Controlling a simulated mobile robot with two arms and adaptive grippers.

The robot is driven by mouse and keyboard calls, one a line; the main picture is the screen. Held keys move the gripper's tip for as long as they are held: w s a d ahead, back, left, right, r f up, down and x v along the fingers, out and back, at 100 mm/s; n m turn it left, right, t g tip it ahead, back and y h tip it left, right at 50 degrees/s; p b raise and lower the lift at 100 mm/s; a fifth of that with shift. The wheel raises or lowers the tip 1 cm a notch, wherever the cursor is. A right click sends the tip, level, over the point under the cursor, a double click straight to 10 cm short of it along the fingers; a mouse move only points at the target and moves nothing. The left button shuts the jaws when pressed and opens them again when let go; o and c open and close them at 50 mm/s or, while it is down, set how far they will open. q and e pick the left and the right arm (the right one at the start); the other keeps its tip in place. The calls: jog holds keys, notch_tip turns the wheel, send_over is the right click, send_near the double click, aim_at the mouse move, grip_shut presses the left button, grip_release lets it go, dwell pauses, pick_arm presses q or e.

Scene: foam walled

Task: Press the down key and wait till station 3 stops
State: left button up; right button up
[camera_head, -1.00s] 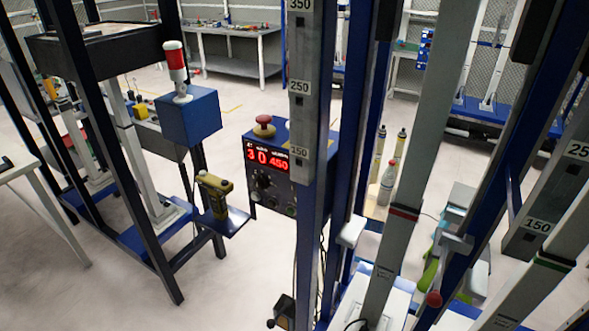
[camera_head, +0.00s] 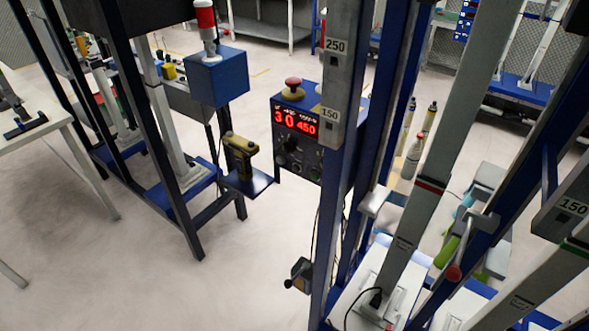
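A dark blue control box (camera_head: 299,160) stands left of a tall blue post, with a red lit display (camera_head: 297,122) reading 3, 0 and 450. A red mushroom button (camera_head: 292,87) sits on its top. Small knobs and buttons show on its front below the display, too small to tell which is a down key. A small dark box with a lever (camera_head: 300,273) is fixed low on the post. I cannot tell which structure is station 3. Neither of my grippers is in view.
A blue box with a red-and-white lamp (camera_head: 205,15) stands on a dark frame at left. A yellow-and-black handheld device (camera_head: 240,155) rests on a small shelf. A white table (camera_head: 30,140) is at far left. The floor (camera_head: 150,265) at lower left is clear.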

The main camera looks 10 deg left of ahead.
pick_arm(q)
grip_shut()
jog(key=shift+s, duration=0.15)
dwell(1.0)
